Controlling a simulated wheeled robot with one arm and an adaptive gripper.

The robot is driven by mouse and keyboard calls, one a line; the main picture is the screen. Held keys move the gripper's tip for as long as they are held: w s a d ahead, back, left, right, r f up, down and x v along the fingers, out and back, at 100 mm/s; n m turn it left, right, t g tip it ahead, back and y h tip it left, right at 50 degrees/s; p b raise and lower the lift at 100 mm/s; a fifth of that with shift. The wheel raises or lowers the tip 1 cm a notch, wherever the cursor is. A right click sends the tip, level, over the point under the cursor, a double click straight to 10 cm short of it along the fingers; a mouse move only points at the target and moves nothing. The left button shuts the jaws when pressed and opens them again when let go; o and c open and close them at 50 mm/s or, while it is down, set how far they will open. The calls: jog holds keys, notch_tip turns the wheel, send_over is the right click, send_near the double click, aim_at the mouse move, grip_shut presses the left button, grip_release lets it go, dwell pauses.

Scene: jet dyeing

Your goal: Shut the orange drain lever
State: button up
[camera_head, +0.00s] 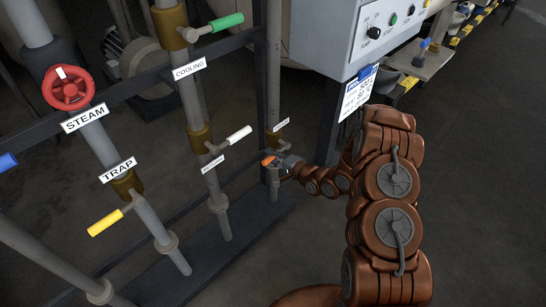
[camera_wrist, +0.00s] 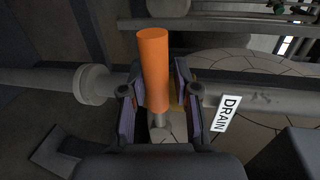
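The orange drain lever (camera_head: 268,161) shows in the head view as a small orange tip at the lower part of the rightmost pipe. In the wrist view the lever's orange handle (camera_wrist: 153,65) stands upright in the picture, crosswise to the grey pipe (camera_wrist: 255,98). My gripper (camera_wrist: 157,95) has one finger on each side of the handle, very close to it. I cannot tell whether both fingers touch it. In the head view my gripper (camera_head: 283,166) hides most of the lever. The DRAIN label (camera_wrist: 226,113) is right of the handle.
A white-handled lever (camera_head: 238,134) is on the pipe to the left, with a yellow lever (camera_head: 106,222), a green lever (camera_head: 226,22) and a red steam wheel (camera_head: 68,88) farther off. A grey control box (camera_head: 340,35) stands above my arm.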

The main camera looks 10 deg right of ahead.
jog(key=shift+o, duration=1.4)
jog(key=shift+s+d, duration=0.1)
jog(key=v, duration=1.1)
jog(key=shift+s+d, duration=0.25)
